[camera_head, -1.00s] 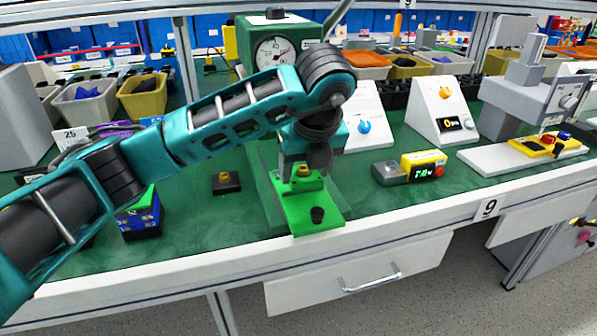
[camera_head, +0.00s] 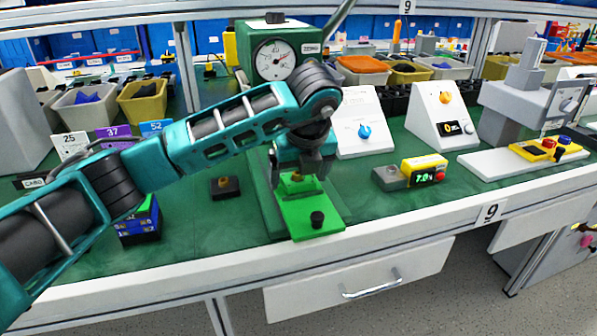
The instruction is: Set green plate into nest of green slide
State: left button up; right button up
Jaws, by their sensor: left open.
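A green plate with a brass-coloured piece (camera_head: 297,178) appears to sit on the slide further back, partly hidden by my left gripper. My left gripper (camera_head: 298,176) is open, pointing down, with its fingers around or just above that piece. I cannot tell whether the fingers touch it. My right gripper is not in view.
Stacked blue and green plates (camera_head: 139,222) stand left, partly behind my arm. A black block (camera_head: 225,187) lies left of the press. The bench front edge is near the slide.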

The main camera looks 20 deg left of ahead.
pick_arm(q)
jog(key=shift+r, duration=0.15)
jog(key=p+v, duration=0.3)
jog(key=v, duration=0.9)
jog(key=shift+s, duration=0.1)
